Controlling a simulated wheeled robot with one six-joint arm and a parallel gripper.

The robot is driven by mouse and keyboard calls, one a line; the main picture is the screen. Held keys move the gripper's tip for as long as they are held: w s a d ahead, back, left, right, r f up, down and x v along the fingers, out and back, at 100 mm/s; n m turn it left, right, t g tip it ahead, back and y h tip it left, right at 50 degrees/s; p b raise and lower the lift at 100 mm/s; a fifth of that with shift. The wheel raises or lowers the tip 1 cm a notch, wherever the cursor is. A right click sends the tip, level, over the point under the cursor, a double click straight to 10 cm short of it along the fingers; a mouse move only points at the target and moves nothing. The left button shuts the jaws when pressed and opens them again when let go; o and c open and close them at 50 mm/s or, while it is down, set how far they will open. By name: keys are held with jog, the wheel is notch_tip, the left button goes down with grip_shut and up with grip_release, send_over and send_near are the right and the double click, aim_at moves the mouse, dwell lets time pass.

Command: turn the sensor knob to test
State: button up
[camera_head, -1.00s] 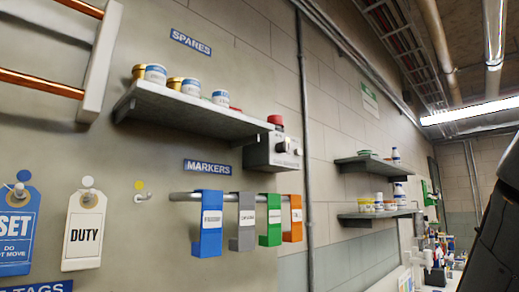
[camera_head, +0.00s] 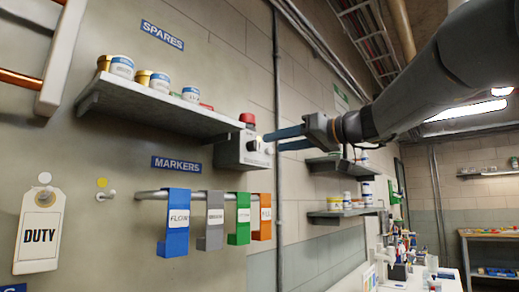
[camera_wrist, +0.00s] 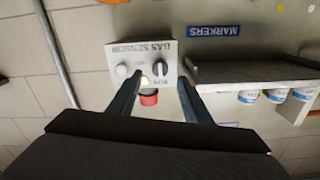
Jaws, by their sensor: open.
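The gas sensor, a pale grey box (camera_head: 232,154) with a red dome (camera_head: 247,119) on top, is mounted on the wall beside the right end of the spares shelf. In the wrist view the box (camera_wrist: 140,52) appears upside down, with a round knob (camera_wrist: 122,71), another round part (camera_wrist: 160,68), a small yellow light (camera_wrist: 145,81) and the red dome (camera_wrist: 149,98). Its small lettering is hard to read. My gripper (camera_head: 276,141) is open and empty, its two fingers pointing at the box face. In the wrist view my gripper (camera_wrist: 161,80) partly covers the box; contact cannot be told.
The spares shelf (camera_head: 160,112) with several tubs juts out left of the box. Below hangs a rail with blue (camera_head: 175,235), grey, green and orange markers. A vertical conduit (camera_head: 278,120) runs right of the box. More shelves (camera_head: 345,213) stand further right.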

aim_at(257, 145)
jog(key=p+x, duration=0.3)
jog(key=x, duration=0.4)
jog(key=shift+w+a+r, duration=0.15)
jog(key=shift+w+a, duration=0.05)
jog(key=shift+a, duration=0.1)
jog(key=c, duration=1.1)
